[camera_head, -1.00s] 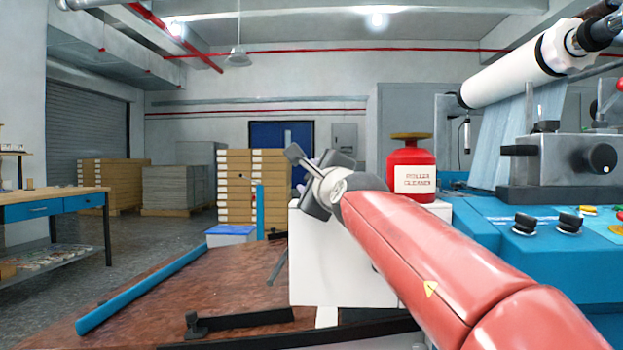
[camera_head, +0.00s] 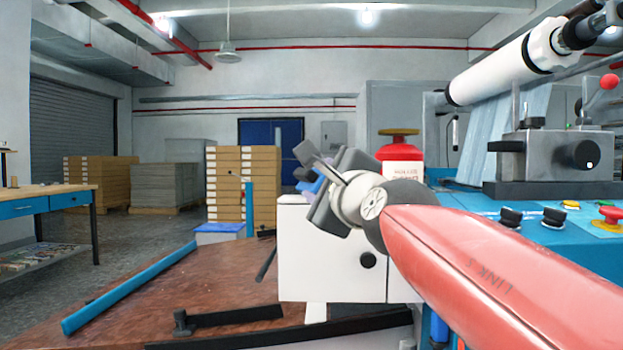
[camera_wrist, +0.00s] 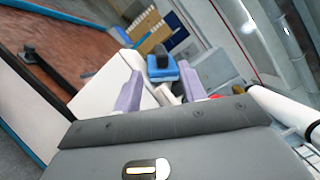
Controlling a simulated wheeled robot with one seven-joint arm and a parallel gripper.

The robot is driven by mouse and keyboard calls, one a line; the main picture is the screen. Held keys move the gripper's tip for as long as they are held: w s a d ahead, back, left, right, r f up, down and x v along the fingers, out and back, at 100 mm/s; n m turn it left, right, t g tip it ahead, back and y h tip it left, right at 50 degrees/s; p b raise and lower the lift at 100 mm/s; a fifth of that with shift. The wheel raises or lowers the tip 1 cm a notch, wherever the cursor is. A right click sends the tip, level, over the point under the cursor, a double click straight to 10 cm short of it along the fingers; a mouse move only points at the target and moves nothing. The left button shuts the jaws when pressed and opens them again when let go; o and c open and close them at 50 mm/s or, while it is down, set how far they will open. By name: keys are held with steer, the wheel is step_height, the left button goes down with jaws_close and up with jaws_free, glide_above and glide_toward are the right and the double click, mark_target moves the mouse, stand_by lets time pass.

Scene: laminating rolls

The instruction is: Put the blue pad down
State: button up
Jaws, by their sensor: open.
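The blue pad (camera_wrist: 162,74) with its black handle (camera_wrist: 158,54) shows in the wrist view, just beyond and between my fingertips. My gripper (camera_wrist: 161,68) is open, its two purple fingers apart on either side of the pad. I cannot tell whether the pad touches anything below.
A red roller cleaner can (camera_head: 401,160) stands behind my wrist, partly covered. The blue laminating machine (camera_head: 590,255) with a white roll (camera_head: 500,70) is at the right. A brown board (camera_head: 190,290) with a blue edge is at the lower left. Stacked boxes (camera_head: 240,185) stand behind.

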steer(key=shift+s+d, duration=0.15)
steer(key=shift+s, duration=0.3)
steer(key=s+d+f+m+g+h, duration=0.15)
steer(key=d+f+m+h, duration=0.35)
steer(key=m, duration=0.6)
steer(key=s+d+f+m+h, duration=0.2)
steer(key=d+f+m, duration=0.4)
steer(key=m, duration=0.5)
steer(key=s+d+f+m+g+h, duration=0.15)
steer(key=d+f+m+h, duration=0.35)
steer(key=m, duration=0.6)
steer(key=s+d+f+m+g+y, duration=0.1)
steer(key=s+d+f+m+g, duration=0.15)
steer(key=s+f+m, duration=0.45)
steer(key=s+d+f+m+g, duration=0.1)
steer(key=s+f+m+g, duration=0.15)
steer(key=f+m, duration=0.4)
steer(key=s+a+f+m+g+y, duration=0.4)
steer(key=s+f, duration=0.4)
steer(key=f, duration=0.4)
steer(key=shift+a+m, duration=0.65)
steer(key=shift+m, duration=0.6)
steer(key=shift+w, duration=0.1)
